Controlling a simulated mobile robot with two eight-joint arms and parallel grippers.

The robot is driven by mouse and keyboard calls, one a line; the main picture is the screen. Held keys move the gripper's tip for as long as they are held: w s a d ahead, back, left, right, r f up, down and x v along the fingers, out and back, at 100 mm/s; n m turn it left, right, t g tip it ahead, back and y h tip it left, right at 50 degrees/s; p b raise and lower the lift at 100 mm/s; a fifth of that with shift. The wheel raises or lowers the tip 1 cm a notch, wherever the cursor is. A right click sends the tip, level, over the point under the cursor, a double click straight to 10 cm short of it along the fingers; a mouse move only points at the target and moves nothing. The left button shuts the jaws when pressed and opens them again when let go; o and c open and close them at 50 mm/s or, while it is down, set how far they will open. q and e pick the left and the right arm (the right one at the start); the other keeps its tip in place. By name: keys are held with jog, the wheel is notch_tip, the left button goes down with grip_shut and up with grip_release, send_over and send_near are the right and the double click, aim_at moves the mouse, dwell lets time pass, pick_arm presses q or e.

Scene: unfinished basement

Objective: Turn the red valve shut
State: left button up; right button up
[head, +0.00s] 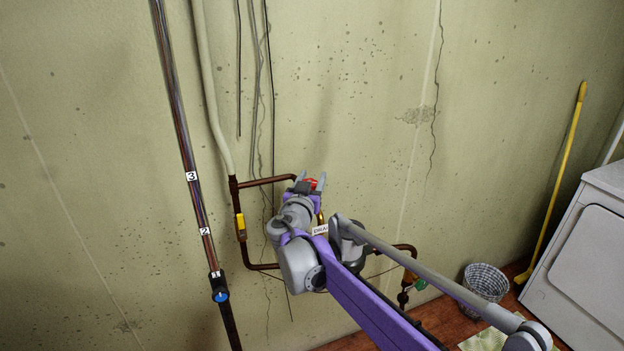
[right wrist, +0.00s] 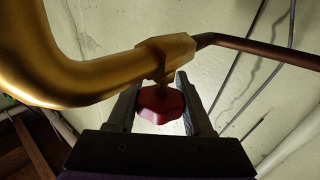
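The red valve handle (head: 312,183) is on the copper pipework on the wall, mostly hidden behind my right gripper in the head view. In the right wrist view the red handle (right wrist: 160,105) hangs on a short stem below a brass valve body (right wrist: 165,56). My right gripper (head: 308,181) is at the handle, with a finger on either side of it in the wrist view (right wrist: 159,98). The fingers are spread, and a gap shows beside the handle at right. I cannot tell whether either finger touches it. My left gripper is not in view.
A yellow-handled valve (head: 240,222) is on the pipe at left, a blue one (head: 221,296) lower left, a green one (head: 420,285) lower right. A DRAIN tag (head: 320,229) hangs by my arm. A basket (head: 486,282), yellow broom (head: 556,185) and white appliance (head: 585,250) stand right.

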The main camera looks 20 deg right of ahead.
grip_shut()
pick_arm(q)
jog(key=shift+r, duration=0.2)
